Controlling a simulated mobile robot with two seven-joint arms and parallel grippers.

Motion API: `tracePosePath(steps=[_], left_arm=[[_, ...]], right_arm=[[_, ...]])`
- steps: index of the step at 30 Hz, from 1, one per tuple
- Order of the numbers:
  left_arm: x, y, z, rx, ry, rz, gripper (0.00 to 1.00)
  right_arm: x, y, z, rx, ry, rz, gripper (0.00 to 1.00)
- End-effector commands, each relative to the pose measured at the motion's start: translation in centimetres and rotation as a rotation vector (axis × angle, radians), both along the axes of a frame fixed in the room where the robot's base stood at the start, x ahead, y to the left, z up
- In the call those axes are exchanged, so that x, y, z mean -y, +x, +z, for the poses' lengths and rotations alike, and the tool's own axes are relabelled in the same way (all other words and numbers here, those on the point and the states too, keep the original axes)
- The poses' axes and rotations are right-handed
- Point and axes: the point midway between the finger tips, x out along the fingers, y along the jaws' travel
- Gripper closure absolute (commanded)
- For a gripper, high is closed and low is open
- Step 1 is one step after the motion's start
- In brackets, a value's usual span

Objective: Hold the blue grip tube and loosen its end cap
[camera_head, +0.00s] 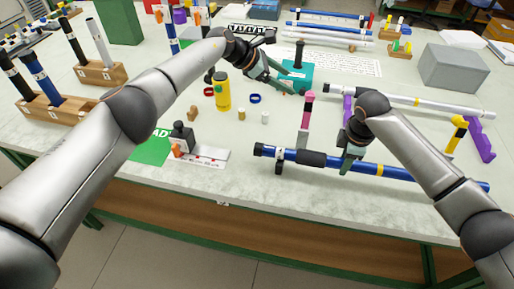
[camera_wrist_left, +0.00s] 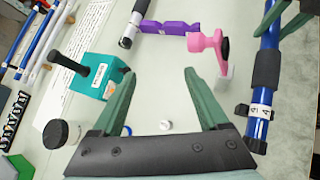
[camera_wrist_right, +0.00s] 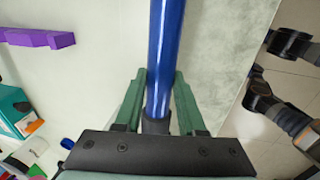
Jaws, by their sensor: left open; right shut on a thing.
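The blue grip tube (camera_head: 420,178) lies near the table's front edge, with a black foam sleeve (camera_head: 312,158) and a yellow band. Its dark end cap (camera_head: 258,150) is at the left end; the cap also shows in the left wrist view (camera_wrist_left: 254,144). My right gripper (camera_head: 349,160) is shut on the tube, right of the sleeve; the tube runs between its fingers in the right wrist view (camera_wrist_right: 160,75). My left gripper (camera_head: 288,82) is open and empty, behind and above the tube, apart from the cap. Its spread fingers show in the left wrist view (camera_wrist_left: 160,75).
A pink-and-black tool (camera_head: 307,105) stands behind the tube. A teal block (camera_head: 297,75) with a black post is near my left gripper. A purple rack (camera_head: 480,140) holds a white tube (camera_head: 425,102).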

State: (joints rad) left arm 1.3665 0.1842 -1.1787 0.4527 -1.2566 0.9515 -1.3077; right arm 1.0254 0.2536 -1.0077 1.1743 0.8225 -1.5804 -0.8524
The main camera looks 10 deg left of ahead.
Motion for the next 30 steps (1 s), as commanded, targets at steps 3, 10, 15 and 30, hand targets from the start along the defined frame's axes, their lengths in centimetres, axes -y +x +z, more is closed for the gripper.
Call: tracePosePath(steps=[3, 10, 15, 30], left_arm=[[1.5, 1.9, 3.3, 0.091, -0.159, 0.105, 0.23], [3.9, 3.0, 9.4, 0.135, -0.542, 0.317, 0.23], [4.7, 2.0, 12.5, 0.048, -0.85, 0.483, 0.23], [2.4, -6.1, 8.2, -0.531, -1.48, 1.158, 0.23]], right_arm=[[0.0, 0.0, 0.0, 0.001, 0.0, 0.0, 1.0], [0.0, 0.0, 0.0, 0.001, 0.0, 0.0, 1.0], [0.0, 0.0, 0.0, 0.001, 0.0, 0.0, 1.0], [0.0, 0.0, 0.0, 0.001, 0.0, 0.0, 1.0]])
